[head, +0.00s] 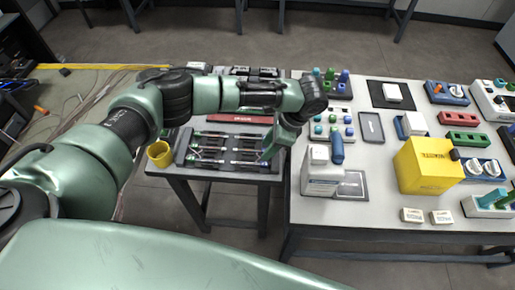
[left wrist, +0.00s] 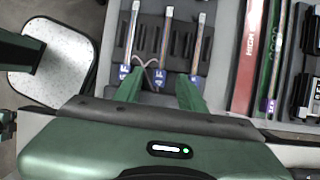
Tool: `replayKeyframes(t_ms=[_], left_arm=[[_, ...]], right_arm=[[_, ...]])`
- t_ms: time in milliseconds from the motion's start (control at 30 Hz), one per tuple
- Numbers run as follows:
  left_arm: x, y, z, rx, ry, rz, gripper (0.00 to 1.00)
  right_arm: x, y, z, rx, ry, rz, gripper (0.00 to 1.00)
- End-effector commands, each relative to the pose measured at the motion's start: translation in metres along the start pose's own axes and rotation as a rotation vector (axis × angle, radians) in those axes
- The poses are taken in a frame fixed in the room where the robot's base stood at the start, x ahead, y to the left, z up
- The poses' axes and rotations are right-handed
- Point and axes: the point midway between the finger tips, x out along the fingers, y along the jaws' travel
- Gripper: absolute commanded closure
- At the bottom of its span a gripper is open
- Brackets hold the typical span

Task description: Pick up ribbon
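Several thin ribbons lie side by side in slots of a dark tray (head: 184,147) on the small table, left of centre in the head view. In the left wrist view, three ribbons show with blue "4F" tags at their near ends: a left one (left wrist: 131,30), a middle one (left wrist: 165,45) and a right one (left wrist: 200,42). My left gripper (left wrist: 158,93) has its two green fingers apart, with the middle ribbon's tagged end appearing between them. No ribbon is visibly clamped. In the head view the left gripper (head: 268,155) is over the tray's right side. My right gripper does not show.
A red bar (head: 240,119) lies behind the tray, and a yellow cup (head: 160,154) is at its left. The larger table to the right holds a white bottle (head: 322,172), a blue-handled tool (head: 337,149) and a yellow box (head: 430,166).

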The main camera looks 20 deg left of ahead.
Motion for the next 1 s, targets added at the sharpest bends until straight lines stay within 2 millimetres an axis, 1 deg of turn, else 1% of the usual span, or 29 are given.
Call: replayKeyframes(t_ms=[67, 267, 300, 367, 400, 767, 867, 1000], left_arm=[[0.004, 0.000, 0.000, 0.000, -0.001, 0.000, 0.60], [0.004, 0.000, 0.000, 0.000, 0.000, 0.000, 0.60], [0.004, 0.000, 0.000, 0.000, 0.000, 0.000, 0.71], [0.004, 0.000, 0.000, 0.000, 0.000, 0.000, 0.88], [0.004, 0.000, 0.000, 0.000, 0.000, 0.000, 0.99], [0.003, 0.000, 0.000, 0.000, 0.001, -0.001, 1.00], [-0.001, 0.000, 0.002, 0.000, 0.001, -0.001, 1.00], [-0.015, -0.001, 0.007, 0.000, 0.002, -0.002, 1.00]], right_arm=[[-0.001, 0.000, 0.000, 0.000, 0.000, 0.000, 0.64], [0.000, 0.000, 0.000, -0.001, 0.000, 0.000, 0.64], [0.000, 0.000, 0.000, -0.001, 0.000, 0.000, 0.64], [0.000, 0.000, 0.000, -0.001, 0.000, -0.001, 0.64], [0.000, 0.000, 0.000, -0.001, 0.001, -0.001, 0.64], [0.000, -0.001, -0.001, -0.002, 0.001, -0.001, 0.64], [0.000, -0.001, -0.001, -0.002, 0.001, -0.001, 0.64], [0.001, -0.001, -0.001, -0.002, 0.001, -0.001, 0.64]])
